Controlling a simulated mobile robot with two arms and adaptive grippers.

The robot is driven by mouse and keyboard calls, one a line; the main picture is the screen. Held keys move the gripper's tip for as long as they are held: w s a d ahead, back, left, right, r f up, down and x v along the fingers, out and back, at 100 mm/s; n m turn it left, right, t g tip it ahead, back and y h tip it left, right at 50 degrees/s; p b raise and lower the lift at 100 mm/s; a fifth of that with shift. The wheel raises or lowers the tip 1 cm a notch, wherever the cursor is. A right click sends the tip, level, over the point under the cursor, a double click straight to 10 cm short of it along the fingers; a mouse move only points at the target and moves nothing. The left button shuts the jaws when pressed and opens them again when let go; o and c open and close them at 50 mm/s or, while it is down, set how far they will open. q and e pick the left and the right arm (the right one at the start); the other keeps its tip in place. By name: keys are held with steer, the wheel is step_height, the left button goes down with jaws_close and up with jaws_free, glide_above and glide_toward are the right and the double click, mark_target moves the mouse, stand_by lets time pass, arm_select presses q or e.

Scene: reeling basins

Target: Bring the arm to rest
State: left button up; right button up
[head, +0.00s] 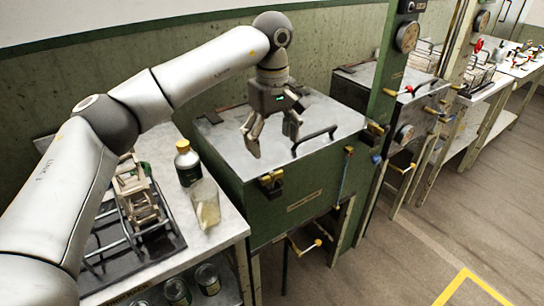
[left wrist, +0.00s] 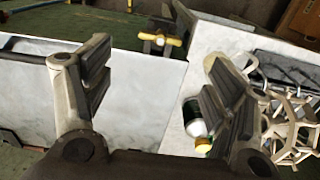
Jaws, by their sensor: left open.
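My left arm reaches in from the left in the head view. My left gripper (head: 272,138) is open and empty, and hangs above the metal lid (head: 225,140) of a green basin (head: 300,195). In the left wrist view my left gripper (left wrist: 150,95) shows its two fingers spread wide, with the pale lid (left wrist: 130,85) beyond them. I cannot tell the exact gap between the fingertips and the lid. My right gripper is in neither view.
A dark bottle with a yellow cap (head: 187,163), a glass beaker (head: 205,205) and wooden reel frames (head: 135,190) stand on the left table (head: 225,228). The lid's dark handle (head: 315,137) is right of the gripper. A green post (head: 385,100) stands farther right. Floor at right is clear.

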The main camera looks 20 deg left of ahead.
arm_select(q)
step_height(320, 180, up, 2)
steer(key=shift+r, duration=0.1)
stand_by(0.4)
